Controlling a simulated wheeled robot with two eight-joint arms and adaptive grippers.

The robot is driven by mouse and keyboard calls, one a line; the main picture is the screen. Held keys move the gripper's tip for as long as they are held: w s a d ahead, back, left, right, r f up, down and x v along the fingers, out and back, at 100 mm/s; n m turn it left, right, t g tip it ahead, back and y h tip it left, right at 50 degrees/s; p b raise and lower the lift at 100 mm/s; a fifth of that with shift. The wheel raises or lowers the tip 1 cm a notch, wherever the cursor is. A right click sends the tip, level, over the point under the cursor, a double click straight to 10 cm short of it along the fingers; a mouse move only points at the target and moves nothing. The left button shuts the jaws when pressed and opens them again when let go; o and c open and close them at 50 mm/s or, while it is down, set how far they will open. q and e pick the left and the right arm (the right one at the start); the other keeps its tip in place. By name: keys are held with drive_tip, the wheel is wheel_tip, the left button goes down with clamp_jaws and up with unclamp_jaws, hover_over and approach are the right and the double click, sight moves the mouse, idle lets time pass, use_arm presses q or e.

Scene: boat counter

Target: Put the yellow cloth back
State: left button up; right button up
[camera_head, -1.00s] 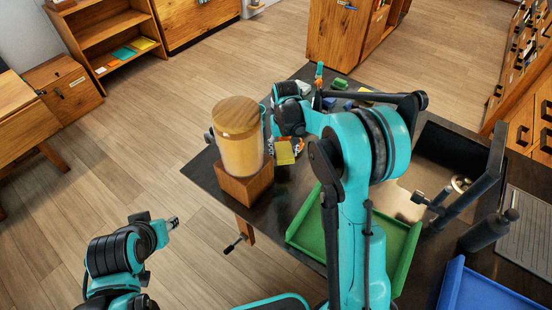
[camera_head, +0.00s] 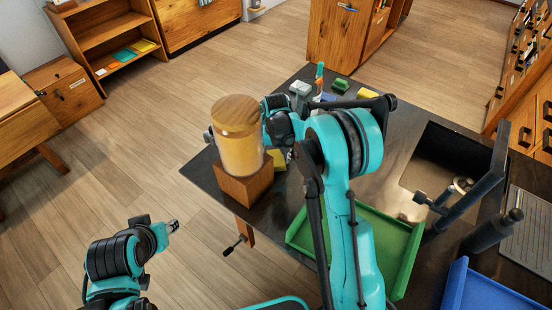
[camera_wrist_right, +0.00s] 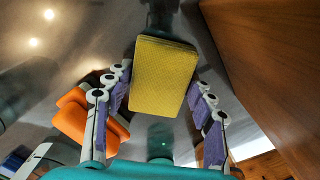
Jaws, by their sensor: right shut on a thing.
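The yellow cloth (camera_wrist_right: 165,76) is a folded, thick rectangle between the two fingers of my right gripper (camera_wrist_right: 160,92) in the right wrist view. The gripper is shut on it, with purple pads on either side. In the head view a yellow patch of the cloth (camera_head: 279,161) shows just right of a wooden block; my right arm and the jar hide most of the gripper. My left gripper (camera_head: 172,226) hangs over the floor at lower left, away from the counter; its finger gap is too small to judge.
A jar with a wooden lid (camera_head: 238,150) stands on the wooden block (camera_head: 244,186) at the counter's left edge. The block's side (camera_wrist_right: 262,70) is close right in the wrist view. An orange thing (camera_wrist_right: 82,122) lies left. A green tray (camera_head: 400,245) and blue tray (camera_head: 485,290) are nearer.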

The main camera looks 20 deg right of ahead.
sight(276, 158)
drive_tip(key=o, duration=1.3)
drive_tip(key=shift+f, duration=0.1)
drive_tip(key=shift+o, duration=1.3)
drive_tip(key=shift+w, duration=0.1)
drive_tip(key=shift+r+p, duration=0.45)
drive_tip(key=shift+r, duration=0.15)
wheel_tip(276, 158, up, 11)
drive_tip(key=p, duration=0.2)
drive_tip(key=shift+r, duration=0.2)
